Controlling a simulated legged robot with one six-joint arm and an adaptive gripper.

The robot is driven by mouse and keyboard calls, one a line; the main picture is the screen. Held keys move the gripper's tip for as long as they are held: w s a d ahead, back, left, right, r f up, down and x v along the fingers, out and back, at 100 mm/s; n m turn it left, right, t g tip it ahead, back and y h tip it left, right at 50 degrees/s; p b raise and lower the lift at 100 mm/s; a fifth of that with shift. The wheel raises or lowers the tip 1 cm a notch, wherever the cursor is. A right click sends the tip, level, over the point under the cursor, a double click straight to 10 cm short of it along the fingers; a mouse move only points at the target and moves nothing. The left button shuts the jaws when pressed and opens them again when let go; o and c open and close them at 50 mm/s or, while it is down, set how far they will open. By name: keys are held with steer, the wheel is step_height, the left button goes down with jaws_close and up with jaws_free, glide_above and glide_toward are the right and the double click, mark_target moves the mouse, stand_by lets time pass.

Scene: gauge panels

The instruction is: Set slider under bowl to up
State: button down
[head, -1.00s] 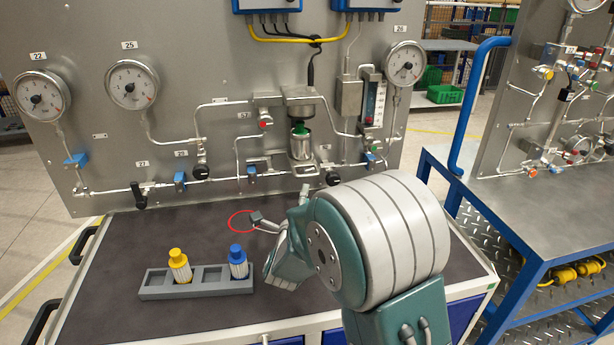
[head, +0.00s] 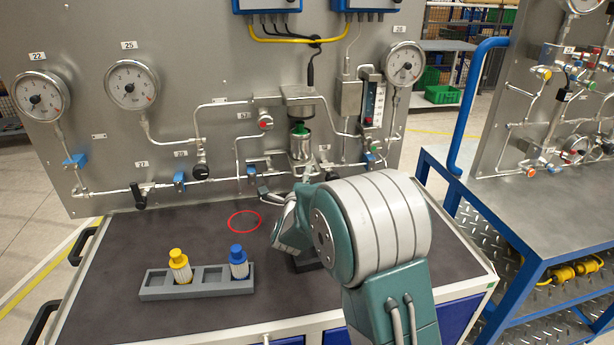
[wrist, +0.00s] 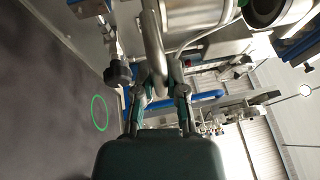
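The metal bracket below the bottle, which looks like the slider, is mostly hidden by my gripper in the head view. My gripper (head: 288,180) is just below the bottle, with its two fingers spread. In the wrist view, a bent metal bar (wrist: 153,42), probably part of that bracket, runs by the fingertips of my gripper (wrist: 160,72). The fingers stand apart; I cannot tell whether they touch the bar.
A grey rack (head: 205,286) with a yellow-capped bottle (head: 180,264) and a blue-capped bottle (head: 239,262) stands on the dark bench top. A red ring (head: 244,222) marks the bench. Pipes and a black-handled valve (head: 138,196) lie left of my gripper.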

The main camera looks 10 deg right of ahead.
steer(key=shift+a+f, duration=0.1)
steer(key=shift+a, duration=0.05)
steer(key=shift+r, duration=2.85)
steer(key=c, duration=0.7)
jaws_free()
steer(key=shift+a, duration=0.15)
steer(key=shift+f, duration=0.1)
steer(key=shift+s, duration=0.25)
steer(key=v, duration=1.1)
steer(key=shift+s+a+f, duration=0.15)
steer(key=shift+a, duration=0.05)
